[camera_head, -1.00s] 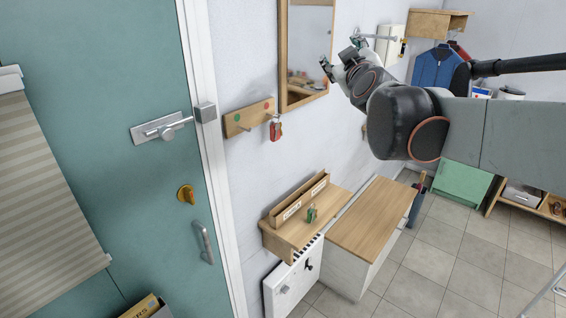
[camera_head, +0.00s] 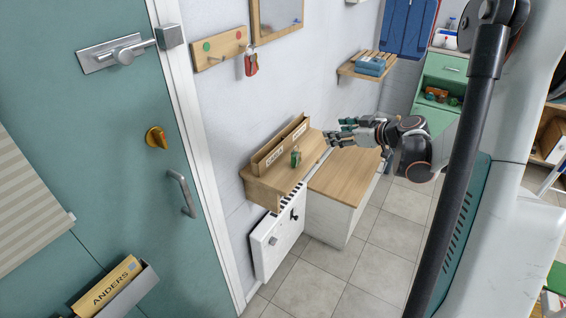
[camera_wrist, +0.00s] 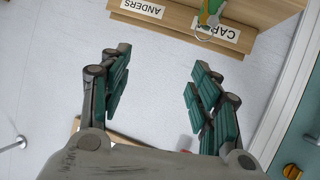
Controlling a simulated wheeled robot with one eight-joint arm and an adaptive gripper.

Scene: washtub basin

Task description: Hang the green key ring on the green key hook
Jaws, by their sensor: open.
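The green key ring (camera_head: 296,157) is at the front of a small wooden wall shelf, before a labelled letter holder. In the wrist view it shows at the top edge (camera_wrist: 209,12), partly cut off, beyond my fingers and by the "CARLA" label. My gripper (camera_head: 334,133) is to the right of the shelf, apart from the key ring. In the wrist view its fingers are spread with nothing between them (camera_wrist: 160,68). The wooden key rack (camera_head: 220,50) is on the wall beside the door; its left dot looks green, its right dot red.
A red key ring (camera_head: 251,63) hangs at the rack's right hook. A wooden-topped bench (camera_head: 343,176) stands below my gripper, right of the white radiator (camera_head: 277,240). The teal door (camera_head: 100,180) is at the left. Tiled floor in front is clear.

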